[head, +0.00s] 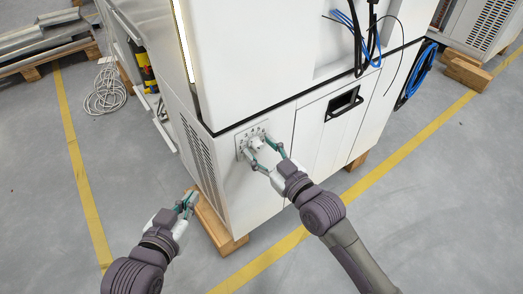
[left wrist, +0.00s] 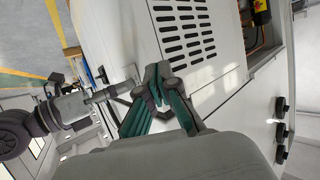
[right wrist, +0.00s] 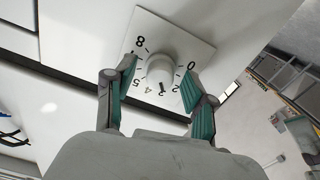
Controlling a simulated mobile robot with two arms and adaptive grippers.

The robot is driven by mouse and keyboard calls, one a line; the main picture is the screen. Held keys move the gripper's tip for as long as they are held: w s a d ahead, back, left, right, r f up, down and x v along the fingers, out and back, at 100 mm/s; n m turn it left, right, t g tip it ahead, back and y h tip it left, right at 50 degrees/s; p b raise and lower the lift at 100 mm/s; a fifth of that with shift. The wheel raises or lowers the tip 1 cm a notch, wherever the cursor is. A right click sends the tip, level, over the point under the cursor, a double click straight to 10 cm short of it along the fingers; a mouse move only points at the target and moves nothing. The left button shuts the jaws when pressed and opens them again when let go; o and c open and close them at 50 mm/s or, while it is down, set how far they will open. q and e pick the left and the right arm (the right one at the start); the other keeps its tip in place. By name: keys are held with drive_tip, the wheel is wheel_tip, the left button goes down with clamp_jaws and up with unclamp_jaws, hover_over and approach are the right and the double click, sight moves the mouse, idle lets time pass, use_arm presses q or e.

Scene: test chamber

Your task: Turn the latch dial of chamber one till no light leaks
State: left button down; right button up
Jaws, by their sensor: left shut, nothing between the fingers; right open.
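The latch dial is a pale round knob (right wrist: 161,70) on a square white plate (right wrist: 185,42) with printed numbers. In the head view the knob (head: 256,143) sits low on the front of the white chamber (head: 245,50). A dark mark shows on the knob near the lower numbers; its exact reading is unclear. My right gripper (head: 264,153) is open, with its fingers either side of the knob; I cannot tell whether they touch it. A bright yellowish strip of light (head: 183,40) shows along the chamber's left upper edge. My left gripper (head: 188,199) is shut and empty, left of the chamber's lower corner.
A vented side panel (head: 199,160) is near my left gripper. A wooden beam (head: 215,228) lies under the chamber. A black recessed handle (head: 343,103) and hanging blue and black cables (head: 365,40) are right of the dial. Open floor lies in front.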

use_arm(q)
drive_tip(key=shift+r, duration=0.1)
use_arm(e)
clamp_jaws()
drive_tip(key=shift+r+m+p, duration=0.15)
drive_tip(key=shift+m+p, duration=0.75)
drive_tip(key=shift+p, duration=0.25)
drive_tip(key=shift+m+p, duration=1)
drive_tip(key=shift+m, duration=0.2)
use_arm(q)
drive_tip(key=s+a+f+g+y, duration=0.1)
drive_tip(key=s+a+f+g, duration=0.1)
drive_tip(key=s+f+g, duration=0.2)
drive_tip(key=s+a+f+g+y, duration=0.1)
drive_tip(key=s+a+f+g, duration=0.2)
drive_tip(key=s+g, duration=0.3)
drive_tip(key=s+f, duration=0.1)
drive_tip(key=s, duration=0.3)
drive_tip(key=shift+f+n+y, duration=0.3)
drive_tip(key=shift+y, duration=0.1)
drive_tip(key=shift+s, duration=0.1)
use_arm(e)
unclamp_jaws()
